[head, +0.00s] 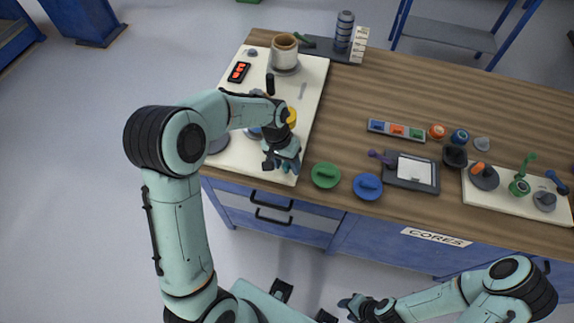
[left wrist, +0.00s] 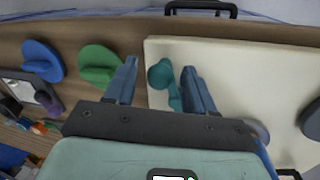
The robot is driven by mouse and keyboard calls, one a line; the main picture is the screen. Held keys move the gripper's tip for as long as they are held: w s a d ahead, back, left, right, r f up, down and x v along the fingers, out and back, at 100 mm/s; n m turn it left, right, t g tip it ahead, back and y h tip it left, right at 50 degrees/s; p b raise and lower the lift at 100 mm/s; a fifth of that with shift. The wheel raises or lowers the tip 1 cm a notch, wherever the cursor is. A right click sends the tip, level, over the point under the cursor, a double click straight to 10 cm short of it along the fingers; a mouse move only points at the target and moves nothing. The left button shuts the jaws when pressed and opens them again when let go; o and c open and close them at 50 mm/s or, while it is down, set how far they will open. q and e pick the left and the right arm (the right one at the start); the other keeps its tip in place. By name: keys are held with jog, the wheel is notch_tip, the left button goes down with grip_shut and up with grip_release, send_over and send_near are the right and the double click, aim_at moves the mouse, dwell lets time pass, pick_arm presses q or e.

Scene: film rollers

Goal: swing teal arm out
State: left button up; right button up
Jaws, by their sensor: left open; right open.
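The teal arm (left wrist: 162,76), with a round knob end and a short stem, lies over the cream board's (left wrist: 240,75) near edge. In the left wrist view it shows between the two blue fingers of my left gripper (left wrist: 160,72), with a gap on each side. The stem's lower end is hidden behind the gripper body. In the head view my left gripper (head: 281,164) is open at the board's near right corner and covers most of the teal arm. My right gripper (head: 350,304) is open and empty in front of the bench, low in the picture.
A green lid (head: 326,175) and a blue lid (head: 367,186) lie right of the board. A grey tray (head: 411,171) and another board with knobs (head: 515,196) lie further right.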

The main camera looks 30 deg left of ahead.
pick_arm(q)
jog(key=shift+d+f, duration=0.1)
jog(key=shift+f, duration=0.45)
